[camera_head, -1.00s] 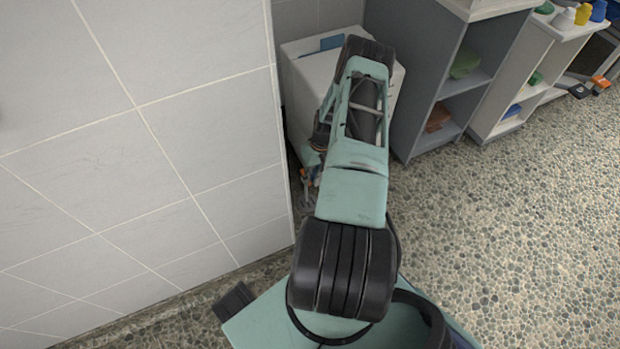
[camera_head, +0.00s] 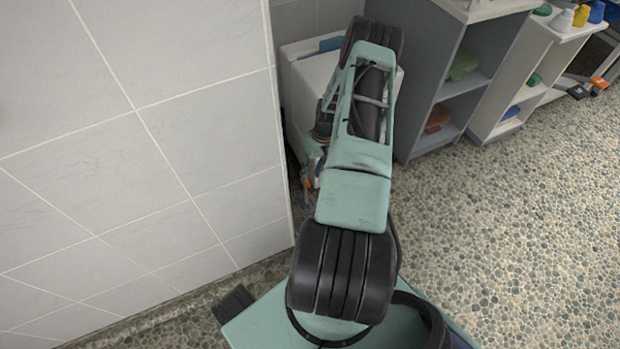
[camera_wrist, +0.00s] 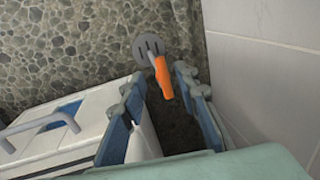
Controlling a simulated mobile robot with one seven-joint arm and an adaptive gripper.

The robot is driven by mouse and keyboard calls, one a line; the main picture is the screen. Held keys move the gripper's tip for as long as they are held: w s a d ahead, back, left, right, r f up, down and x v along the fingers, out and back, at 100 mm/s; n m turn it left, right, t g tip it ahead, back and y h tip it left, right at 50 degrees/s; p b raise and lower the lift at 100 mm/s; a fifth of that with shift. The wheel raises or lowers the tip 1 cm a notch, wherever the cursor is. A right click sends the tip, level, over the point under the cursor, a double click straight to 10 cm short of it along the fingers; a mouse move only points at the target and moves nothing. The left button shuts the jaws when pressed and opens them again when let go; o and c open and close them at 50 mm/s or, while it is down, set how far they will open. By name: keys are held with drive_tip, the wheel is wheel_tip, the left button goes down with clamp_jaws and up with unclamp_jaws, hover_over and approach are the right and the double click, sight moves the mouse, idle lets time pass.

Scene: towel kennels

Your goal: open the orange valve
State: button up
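The orange valve shows in the wrist view as an orange lever (camera_wrist: 163,78) on a round grey fitting (camera_wrist: 148,46) above the pebbled floor. My gripper (camera_wrist: 160,84) is open, with one finger on each side of the lever's lower end in the picture. Nothing is clamped, and I cannot tell whether either finger touches the lever. In the head view, a small orange patch (camera_head: 307,184) shows by the wall corner, next to my gripper end, which is mostly hidden by my arm.
A white box with blue parts (camera_wrist: 70,130) stands close on the left in the wrist view. A tiled wall (camera_wrist: 265,70) is close on the right. In the head view, grey shelves (camera_head: 425,75) stand behind my arm; the floor (camera_head: 510,220) at right is clear.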

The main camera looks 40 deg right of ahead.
wheel_tip(320, 180, up, 7)
drive_tip(key=d, duration=0.1)
drive_tip(key=shift+s+d+r, duration=0.15)
drive_tip(key=shift+d, duration=0.05)
idle(0.5)
